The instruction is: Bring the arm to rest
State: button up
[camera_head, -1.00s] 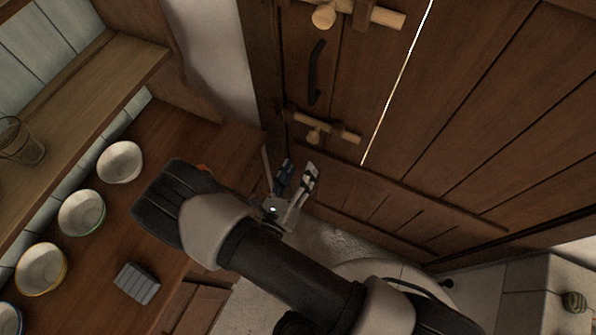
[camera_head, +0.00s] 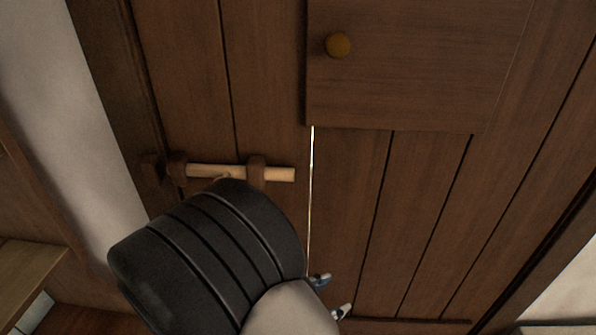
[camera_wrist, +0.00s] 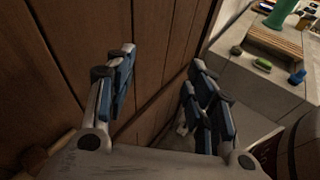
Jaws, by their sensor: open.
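My gripper (camera_wrist: 165,95) is open and empty in the wrist view, its two blue-padded fingers wide apart. It points along a dark plank door (camera_wrist: 75,60). In the head view only the fingertips of my gripper (camera_head: 331,295) show, low in the picture in front of the door (camera_head: 420,190). My own dark arm joint hides the rest of the gripper. I cannot tell how close the fingers are to the wood.
A wooden bolt (camera_head: 240,173) crosses the door, and a small hatch (camera_head: 420,70) with a round knob (camera_head: 338,45) is above. A wooden shelf (camera_head: 35,270) is at lower left. A pale tiled counter (camera_wrist: 265,75) holds a board (camera_wrist: 268,40) and several small items.

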jog(key=s+d+r+m+g+y+b, duration=0.2)
jog(key=s+d+r+m+g+y, duration=0.2)
jog(key=s+d+m+g, duration=0.45)
jog(key=s+r+m+t+y+b, duration=0.2)
jog(key=s+r+m+t+y, duration=0.2)
jog(key=m+y, duration=0.4)
jog(key=shift+s+r+m+t+y+b, duration=0.35)
jog(key=shift+r+m+t, duration=0.45)
jog(key=shift+m, duration=2.25)
jog(key=shift+w+f, duration=0.1)
jog(key=shift+f, duration=0.05)
